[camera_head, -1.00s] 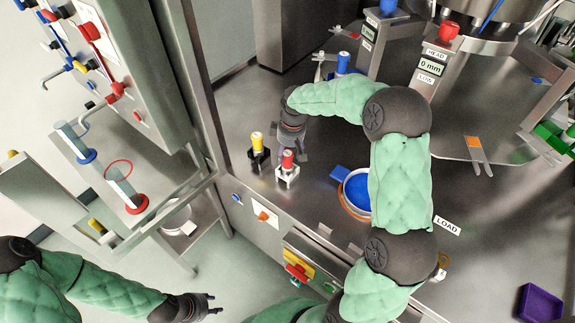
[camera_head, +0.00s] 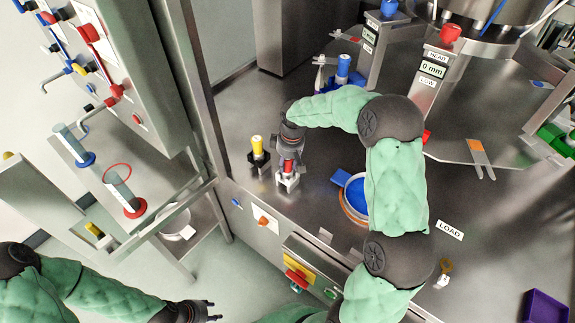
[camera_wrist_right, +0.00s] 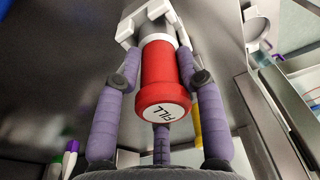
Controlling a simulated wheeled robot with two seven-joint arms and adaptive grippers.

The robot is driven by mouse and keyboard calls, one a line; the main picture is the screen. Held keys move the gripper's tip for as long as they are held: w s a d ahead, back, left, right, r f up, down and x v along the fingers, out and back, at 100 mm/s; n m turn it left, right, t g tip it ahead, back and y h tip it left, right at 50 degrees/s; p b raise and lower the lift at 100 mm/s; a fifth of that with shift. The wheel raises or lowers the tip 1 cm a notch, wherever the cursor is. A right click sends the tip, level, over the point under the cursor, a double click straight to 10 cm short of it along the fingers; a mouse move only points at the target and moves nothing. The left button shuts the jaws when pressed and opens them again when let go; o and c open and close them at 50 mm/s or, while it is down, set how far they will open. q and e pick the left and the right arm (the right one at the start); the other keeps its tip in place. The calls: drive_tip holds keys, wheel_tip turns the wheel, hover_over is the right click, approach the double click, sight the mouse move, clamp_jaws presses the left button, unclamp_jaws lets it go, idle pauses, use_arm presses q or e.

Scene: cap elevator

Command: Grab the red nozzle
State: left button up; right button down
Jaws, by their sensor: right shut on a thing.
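The red nozzle (camera_head: 288,166) stands upright in a white holder (camera_head: 287,182) on the steel worktop. In the right wrist view the red nozzle (camera_wrist_right: 162,80) has a round end marked "FILL", and its white holder (camera_wrist_right: 150,14) shows behind it. My right gripper (camera_head: 289,160) is shut on the red nozzle, with its purple fingers (camera_wrist_right: 160,105) around it. The nozzle is still at its holder. My left gripper (camera_head: 216,310) hangs low at the bottom left, away from the worktop; its fingers are too small to judge.
A yellow nozzle (camera_head: 257,146) in a black holder stands just left of the red one. A blue nozzle (camera_head: 343,66) stands farther back. A round container with blue contents (camera_head: 355,193) is to the right. A purple tray (camera_head: 543,307) lies at the far right.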

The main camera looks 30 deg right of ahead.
drive_tip(key=shift+w+r, duration=0.1)
drive_tip(key=shift+r, duration=0.35)
drive_tip(key=r, duration=0.1)
drive_tip(key=r+p, duration=0.1)
drive_tip(key=r, duration=0.1)
drive_tip(key=shift+s+a+r, duration=0.1)
drive_tip(key=shift+s+a, duration=0.1)
drive_tip(key=s+a+r+p, duration=0.3)
drive_tip(key=s+a+r, duration=0.6)
drive_tip(key=s, duration=0.1)
